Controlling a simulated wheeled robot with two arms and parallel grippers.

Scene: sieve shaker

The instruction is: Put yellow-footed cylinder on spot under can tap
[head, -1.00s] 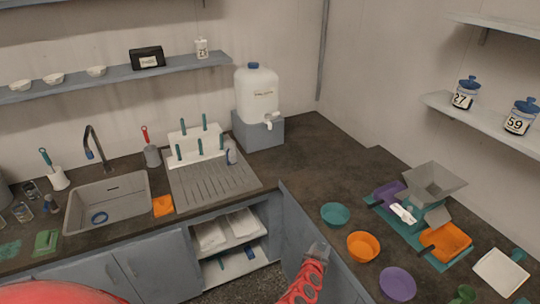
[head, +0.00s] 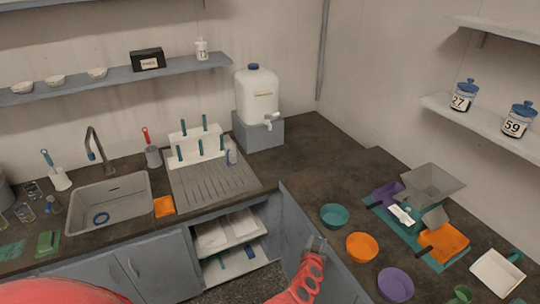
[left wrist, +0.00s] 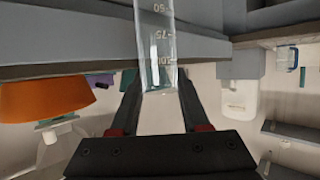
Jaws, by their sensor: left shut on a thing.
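My left gripper (head: 317,243) is over the gap in front of the right-hand counter in the head view. In the left wrist view it is shut on a clear graduated cylinder (left wrist: 157,40) with pale number marks. The cylinder's foot is out of that view, so its colour cannot be told. The white can (head: 257,92) with its tap (head: 270,121) stands on a grey block (head: 262,133) in the back corner, apart from the gripper. The can also shows upside down in the left wrist view (left wrist: 238,95). My right gripper is not in view.
The dark counter (head: 300,155) in front of the tap is clear. A teal bowl (head: 335,215), an orange bowl (head: 361,246) and a purple bowl (head: 395,284) lie along the right counter. A drainer (head: 212,183) and sink (head: 108,205) are left.

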